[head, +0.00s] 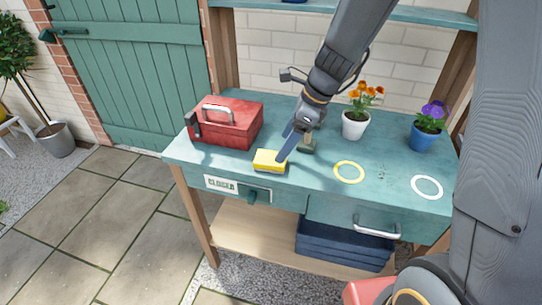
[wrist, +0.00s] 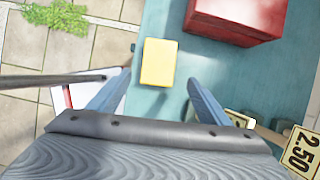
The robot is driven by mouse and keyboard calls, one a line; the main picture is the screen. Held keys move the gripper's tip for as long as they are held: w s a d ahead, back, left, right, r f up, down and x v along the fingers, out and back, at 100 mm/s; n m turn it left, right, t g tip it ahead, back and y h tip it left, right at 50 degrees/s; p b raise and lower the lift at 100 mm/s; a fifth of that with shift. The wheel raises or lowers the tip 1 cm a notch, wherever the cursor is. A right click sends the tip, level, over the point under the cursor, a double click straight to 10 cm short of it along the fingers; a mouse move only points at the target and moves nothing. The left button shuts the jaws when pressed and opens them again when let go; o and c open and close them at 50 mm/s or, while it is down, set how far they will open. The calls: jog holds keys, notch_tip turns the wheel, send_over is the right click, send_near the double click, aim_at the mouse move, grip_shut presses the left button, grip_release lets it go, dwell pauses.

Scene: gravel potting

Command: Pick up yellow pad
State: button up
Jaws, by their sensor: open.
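The yellow pad (head: 268,158) lies flat on the teal bench near its front edge, in front of the red toolbox. It also shows in the wrist view (wrist: 159,62) as a yellow block, ahead of the finger ends and roughly centred between them. My gripper (head: 287,148) points down at the pad's right side in the head view. Its two blue-grey fingers are spread apart in the wrist view (wrist: 158,84), with nothing between them. In the head view a finger covers part of the pad's right end; I cannot tell whether they touch.
A red toolbox (head: 227,124) stands behind the pad. A yellow ring (head: 348,172) and a white ring (head: 427,187) lie to the right. Behind them are a white pot (head: 355,125) and a blue pot (head: 425,138) with flowers. A small dark object (head: 308,146) sits beside my gripper.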

jog(key=x, duration=0.5)
jog(key=shift+s+a+p, duration=0.15)
jog(key=shift+s+p, duration=0.05)
jog(key=shift+p, duration=0.1)
jog(key=shift+w+a+f, duration=0.1)
jog(key=shift+f, duration=0.35)
jog(key=c, duration=1.2)
jog(key=shift+r, duration=0.15)
notch_tip(320, 180, up, 10)
jog(key=shift+f, duration=0.1)
jog(key=o, duration=0.5)
jog(key=c, duration=0.3)
